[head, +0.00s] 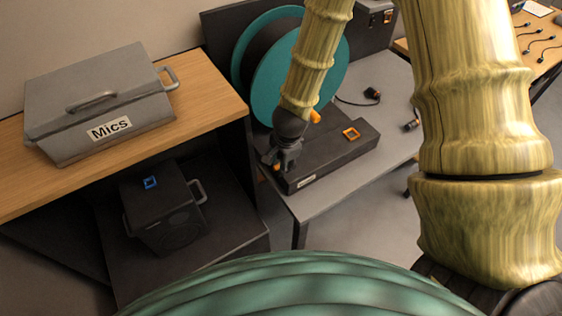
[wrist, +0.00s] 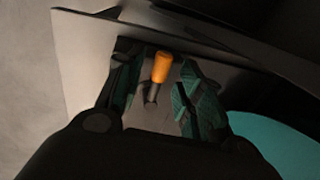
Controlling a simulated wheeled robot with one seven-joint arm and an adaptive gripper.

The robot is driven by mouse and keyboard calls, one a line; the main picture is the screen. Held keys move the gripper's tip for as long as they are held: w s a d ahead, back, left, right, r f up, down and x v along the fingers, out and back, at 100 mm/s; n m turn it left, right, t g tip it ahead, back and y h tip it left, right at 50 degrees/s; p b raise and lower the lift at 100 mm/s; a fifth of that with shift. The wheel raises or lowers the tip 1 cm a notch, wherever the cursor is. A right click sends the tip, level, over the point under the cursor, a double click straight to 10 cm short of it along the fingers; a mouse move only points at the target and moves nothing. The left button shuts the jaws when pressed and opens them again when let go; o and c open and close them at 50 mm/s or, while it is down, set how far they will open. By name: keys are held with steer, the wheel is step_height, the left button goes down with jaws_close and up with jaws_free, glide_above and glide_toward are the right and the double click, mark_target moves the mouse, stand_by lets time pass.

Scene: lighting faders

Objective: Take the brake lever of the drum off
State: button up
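The drum (head: 265,75) is a large teal-flanged reel on the grey table in the head view; its teal edge (wrist: 265,145) also shows at the lower right of the wrist view. The brake lever (wrist: 161,67) has an orange grip on a dark stem, seen between my gripper's fingers. A small orange tip of the lever (head: 277,168) shows beside my gripper (head: 284,158) in the head view. My gripper (wrist: 158,92) is open, with gaps between the lever and both finger pads. My gripper hides most of the lever in the head view.
A black base box with an orange square frame (head: 351,133) lies on the grey table (head: 335,185). A grey Mics case (head: 95,90) sits on the wooden shelf at left, above a black speaker-like box (head: 165,212). Cable connectors (head: 372,93) lie right of the drum.

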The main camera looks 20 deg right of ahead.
step_height(320, 180, up, 12)
steer(key=s, duration=0.2)
steer(key=shift+s+d+f, duration=0.15)
steer(key=shift+s+d, duration=0.05)
stand_by(0.6)
stand_by(0.5)
